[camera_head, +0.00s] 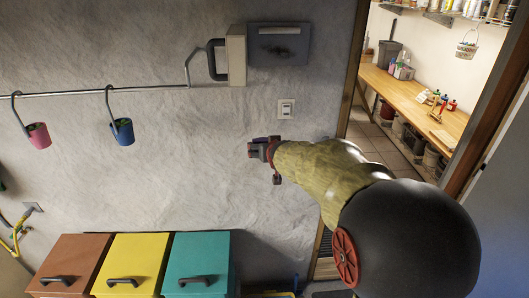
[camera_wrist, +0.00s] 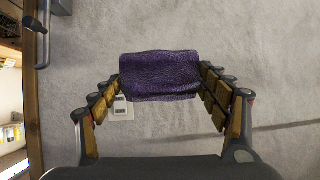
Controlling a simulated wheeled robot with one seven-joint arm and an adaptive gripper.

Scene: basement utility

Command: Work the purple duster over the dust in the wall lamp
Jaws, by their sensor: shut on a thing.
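The purple duster (camera_wrist: 160,76) is a soft, dark purple block. It is held crosswise between the fingertips of my gripper (camera_wrist: 161,84) in the wrist view, with the grey wall behind it. In the head view my gripper (camera_head: 262,152) is in front of the wall, right of centre, below the light switch. The duster is small and mostly hidden there. I cannot tell whether it touches the wall. I cannot make out a wall lamp or dust for sure in either view.
A light switch (camera_head: 286,109) is on the wall, below a grey panel (camera_head: 278,45) and a beige box (camera_head: 236,56). A rail (camera_head: 150,89) carries pink (camera_head: 39,136) and blue (camera_head: 122,132) pots. Brown, yellow and teal bins (camera_head: 200,255) stand below. A doorway opens at right.

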